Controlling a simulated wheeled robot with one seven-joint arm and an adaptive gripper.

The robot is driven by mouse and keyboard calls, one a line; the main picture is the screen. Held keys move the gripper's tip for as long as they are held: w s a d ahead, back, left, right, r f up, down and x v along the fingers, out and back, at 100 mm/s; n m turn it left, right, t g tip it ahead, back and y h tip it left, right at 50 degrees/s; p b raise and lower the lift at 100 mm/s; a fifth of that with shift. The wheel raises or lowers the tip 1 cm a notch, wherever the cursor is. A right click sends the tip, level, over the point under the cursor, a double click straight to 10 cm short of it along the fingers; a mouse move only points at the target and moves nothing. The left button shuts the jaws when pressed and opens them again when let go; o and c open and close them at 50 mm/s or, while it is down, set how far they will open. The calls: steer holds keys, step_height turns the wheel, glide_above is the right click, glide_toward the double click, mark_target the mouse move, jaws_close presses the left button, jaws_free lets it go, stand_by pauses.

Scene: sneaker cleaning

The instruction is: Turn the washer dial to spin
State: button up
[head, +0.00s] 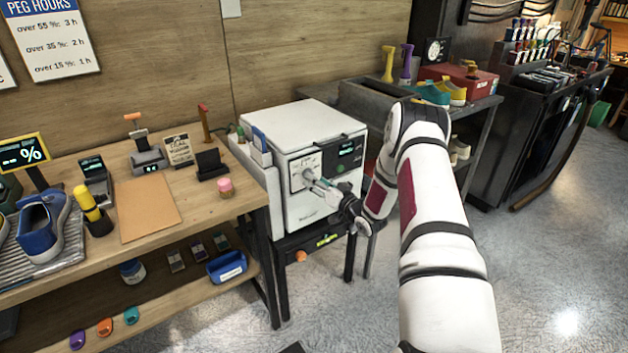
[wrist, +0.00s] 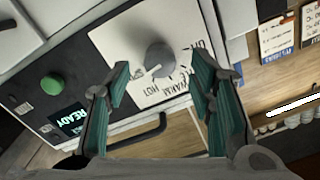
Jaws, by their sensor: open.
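The washer (head: 300,118) is a white box on a dark stand in the head view. Its front has a pale dial plate on the left and a dark display on the right. The grey round dial (wrist: 158,58) shows in the wrist view on a plate with printed labels. Its white pointer mark faces the lower labels, near HOT; the exact setting is hard to tell. A label that looks like SPIN is partly hidden by the left finger. My gripper (wrist: 161,70) is open, with one teal-padded finger on each side of the dial. Contact is not visible.
The display (wrist: 69,121) reads READY beside a green button (wrist: 52,84). A dark handle (wrist: 150,132) crosses near the fingers. A wooden workbench (head: 235,203) with a blue sneaker (head: 42,222) stands left of the washer. Open floor lies in front.

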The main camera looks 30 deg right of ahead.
steer(key=s, duration=0.9)
steer(key=shift+s+d, duration=0.2)
steer(key=shift+d, duration=0.15)
